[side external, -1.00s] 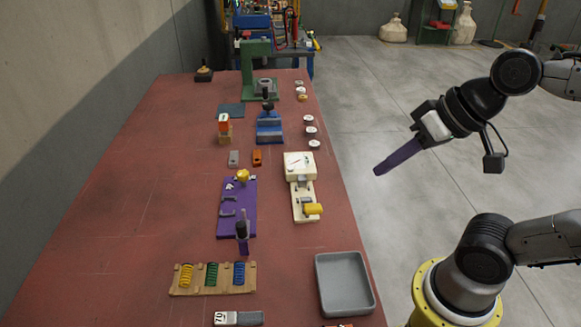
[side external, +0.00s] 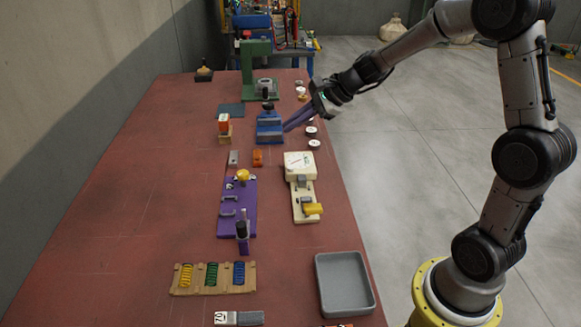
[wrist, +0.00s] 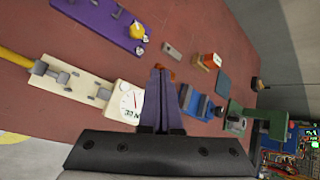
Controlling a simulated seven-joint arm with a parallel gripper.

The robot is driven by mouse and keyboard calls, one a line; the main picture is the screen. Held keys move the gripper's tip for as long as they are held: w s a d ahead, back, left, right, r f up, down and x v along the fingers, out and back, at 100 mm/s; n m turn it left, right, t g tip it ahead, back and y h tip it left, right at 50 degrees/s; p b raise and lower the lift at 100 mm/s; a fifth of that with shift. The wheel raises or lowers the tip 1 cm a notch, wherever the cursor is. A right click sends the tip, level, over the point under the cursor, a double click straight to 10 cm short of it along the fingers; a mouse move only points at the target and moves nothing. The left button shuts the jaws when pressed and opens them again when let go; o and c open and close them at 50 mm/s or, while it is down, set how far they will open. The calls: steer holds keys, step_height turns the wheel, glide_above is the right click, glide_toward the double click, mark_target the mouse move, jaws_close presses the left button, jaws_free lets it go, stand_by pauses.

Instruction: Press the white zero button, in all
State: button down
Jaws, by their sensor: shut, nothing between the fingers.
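The cream gauge device (side external: 300,165) stands right of the table's middle, with a white dial face and a yellow-handled lever. In the wrist view the gauge (wrist: 128,98) lies just left of my fingers, its dial partly covered with dark marks. A white zero button is too small to make out on it. My gripper (side external: 287,128) has long purple fingers, shut and empty. It reaches in from the right, its tips beside the blue vise (side external: 269,128) and farther back than the gauge. In the wrist view the fingers (wrist: 160,72) point up the picture; their height above the table is unclear.
A purple plate with a yellow knob (side external: 237,205) stands left of the gauge. White round pieces (side external: 314,144) line the right table edge. A spring rack (side external: 212,278) and an empty grey tray (side external: 345,284) are in front. The left table side is mostly clear.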

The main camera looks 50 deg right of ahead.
steer(key=shift+d+f, duration=0.4)
steer(key=shift+d, duration=0.05)
steer(key=shift+s, duration=0.1)
glide_above(295, 170)
steer(key=shift+s+f, duration=0.1)
steer(key=shift+f, duration=4.3)
steer(key=shift+f, duration=0.15)
steer(key=shift+f, duration=0.25)
steer(key=shift+f, duration=0.45)
steer(key=shift+r, duration=0.85)
